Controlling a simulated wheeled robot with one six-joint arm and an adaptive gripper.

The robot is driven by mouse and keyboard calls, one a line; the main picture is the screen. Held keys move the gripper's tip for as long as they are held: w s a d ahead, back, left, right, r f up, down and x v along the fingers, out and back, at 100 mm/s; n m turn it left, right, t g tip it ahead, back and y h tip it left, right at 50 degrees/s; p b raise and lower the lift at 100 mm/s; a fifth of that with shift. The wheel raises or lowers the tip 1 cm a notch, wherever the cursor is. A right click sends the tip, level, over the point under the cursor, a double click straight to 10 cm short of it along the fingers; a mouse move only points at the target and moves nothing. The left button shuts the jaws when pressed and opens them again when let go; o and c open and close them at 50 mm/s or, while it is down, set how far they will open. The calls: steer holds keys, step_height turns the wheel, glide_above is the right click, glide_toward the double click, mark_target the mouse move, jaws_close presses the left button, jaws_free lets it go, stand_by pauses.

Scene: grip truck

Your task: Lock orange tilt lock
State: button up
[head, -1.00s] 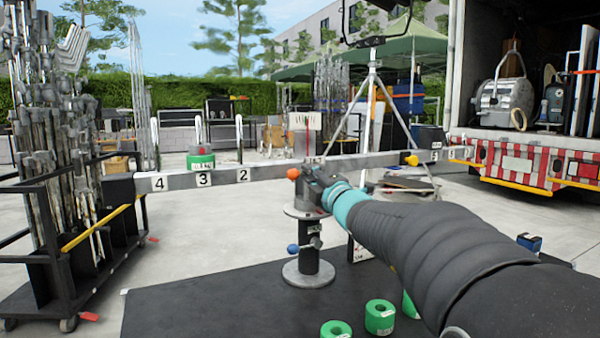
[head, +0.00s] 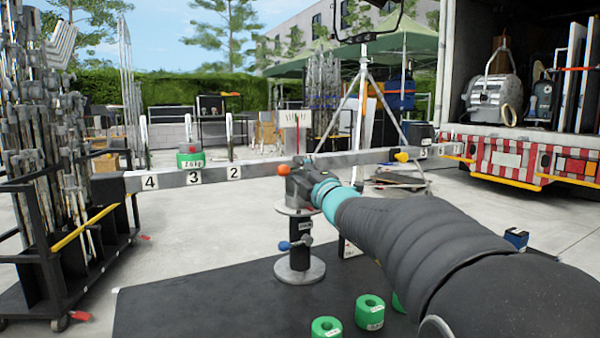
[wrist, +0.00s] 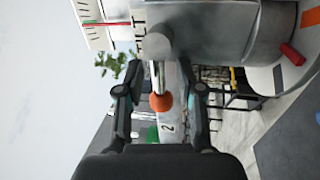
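The orange tilt lock (head: 283,170) is a round orange knob at the middle of the long grey numbered beam (head: 215,175), above a round-based stand (head: 300,268). In the wrist view the orange knob (wrist: 161,102) sits on the end of a short metal rod, between my fingers. My gripper (wrist: 160,91) is open, one finger on each side of the knob, with visible gaps. In the head view my gripper (head: 303,182) is just right of the knob, its fingers partly hidden against the stand head.
A blue knob (head: 284,246) is lower on the stand. A yellow knob (head: 402,157) is toward the beam's right end. A rack of metal stands (head: 40,150) is at left.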

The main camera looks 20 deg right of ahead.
steer(key=shift+s, duration=0.15)
steer(key=v, duration=1.1)
steer(key=shift+s, duration=0.35)
steer(key=shift+d+f, duration=0.1)
steer(key=s+a+f+n+g+y, duration=0.2)
steer(key=s+a+f+n+g, duration=0.45)
steer(key=n, duration=0.75)
steer(key=s+a+f+n+g+y, duration=0.2)
steer(key=s+a+f+n+g, duration=0.2)
steer(key=s+a+f+n, duration=0.8)
steer(key=s+d+f+n+g+h, duration=0.2)
steer(key=s+d+f+n+h, duration=0.1)
steer(key=n, duration=1)
steer(key=s+d+f+n+g+h, duration=0.1)
steer(key=s+d+f+n+h, duration=0.3)
steer(key=n, duration=0.8)
steer(key=s+d+h, duration=0.1)
steer(key=s+d, duration=0.1)
steer(key=d, duration=0.1)
steer(key=shift+s+d+n+g, duration=0.2)
steer(key=shift+d+n+g, duration=0.15)
steer(key=shift+d+n, duration=0.05)
